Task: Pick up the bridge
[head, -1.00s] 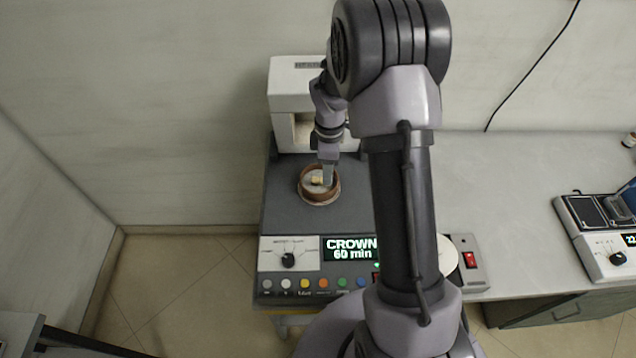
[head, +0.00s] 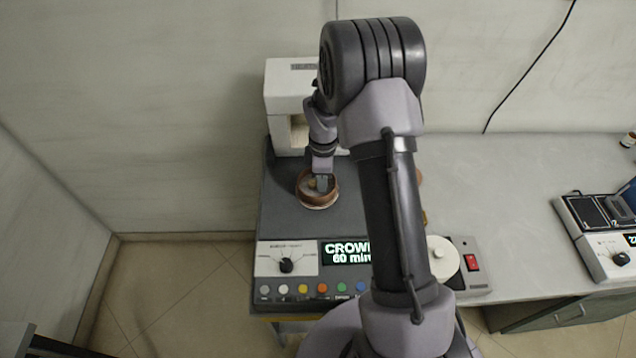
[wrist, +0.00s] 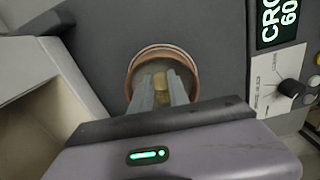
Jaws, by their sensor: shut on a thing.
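The bridge (head: 312,184) is a small tan-yellow piece inside a round copper-brown dish (head: 318,204) on the dark top of the furnace unit. In the wrist view the bridge (wrist: 173,78) shows between my two finger ends, inside the dish rim (wrist: 160,50). My gripper (head: 321,185) points down into the dish and is shut on the bridge. The fingers (wrist: 160,90) hide part of the piece and the dish floor. I cannot tell whether the bridge is clear of the dish floor.
A white block-shaped housing (head: 290,90) stands behind the dish. The furnace front (head: 290,262) has a dial, coloured buttons and a display reading CROWN 60 min. A switch box (head: 468,262) and another device (head: 600,225) stand to the right.

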